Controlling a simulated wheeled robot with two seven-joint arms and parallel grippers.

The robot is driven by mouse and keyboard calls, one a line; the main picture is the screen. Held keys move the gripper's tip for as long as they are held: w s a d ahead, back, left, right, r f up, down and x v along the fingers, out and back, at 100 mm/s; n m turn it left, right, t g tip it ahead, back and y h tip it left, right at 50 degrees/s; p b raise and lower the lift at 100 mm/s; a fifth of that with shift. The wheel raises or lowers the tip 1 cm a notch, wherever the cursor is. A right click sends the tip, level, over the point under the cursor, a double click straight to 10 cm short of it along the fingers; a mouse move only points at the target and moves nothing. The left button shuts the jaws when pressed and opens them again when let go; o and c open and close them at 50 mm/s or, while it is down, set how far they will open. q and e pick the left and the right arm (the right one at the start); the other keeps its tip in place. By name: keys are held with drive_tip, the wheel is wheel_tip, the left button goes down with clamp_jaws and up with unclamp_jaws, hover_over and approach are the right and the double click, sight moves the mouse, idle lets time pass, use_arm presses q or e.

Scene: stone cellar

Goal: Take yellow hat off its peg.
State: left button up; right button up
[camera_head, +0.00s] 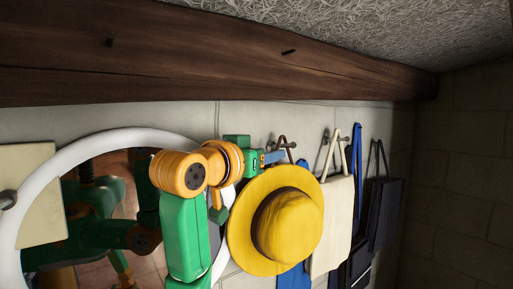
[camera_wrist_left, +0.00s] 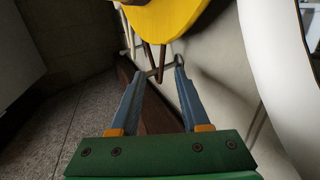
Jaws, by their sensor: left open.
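The yellow hat (camera_head: 287,226) hangs against the wall, brim facing out, below a metal peg (camera_head: 288,145) with a brown loop (camera_head: 281,142) over it. In the left wrist view the hat's yellow brim (camera_wrist_left: 165,18) fills the top middle, with the brown loop (camera_wrist_left: 162,58) and the peg (camera_wrist_left: 180,60) just beyond the fingertips. My left gripper (camera_head: 277,156) is at the hat's upper edge, close to the peg. Whether a finger touches the loop I cannot tell. My right gripper is not seen directly.
A cream bag (camera_head: 331,225) hangs close to the hat's right, with a blue strap (camera_head: 357,150) and dark bags (camera_head: 385,215) further right. A blue item (camera_head: 293,278) shows below the hat. A white-rimmed round mirror (camera_head: 60,158) is left. A wooden beam (camera_head: 200,60) runs above.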

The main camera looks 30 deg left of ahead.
sight(271, 166)
use_arm(q)
drive_tip(key=w, duration=0.2)
drive_tip(key=w+a+f, duration=0.1)
drive_tip(key=shift+w+p, duration=0.3)
drive_tip(key=shift+w, duration=0.05)
drive_tip(key=c, duration=0.3)
drive_tip(key=shift+s+d+r, duration=0.2)
drive_tip(key=shift+s, duration=0.05)
drive_tip(key=c, duration=0.4)
drive_tip(key=shift+s+d+r, duration=0.15)
drive_tip(key=shift+s+d, duration=0.05)
drive_tip(key=shift+d, duration=0.1)
clamp_jaws()
drive_tip(key=shift+a, duration=0.1)
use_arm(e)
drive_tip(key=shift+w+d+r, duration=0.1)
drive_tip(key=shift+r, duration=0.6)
use_arm(q)
drive_tip(key=shift+w+a, duration=0.1)
drive_tip(key=shift+a, duration=0.05)
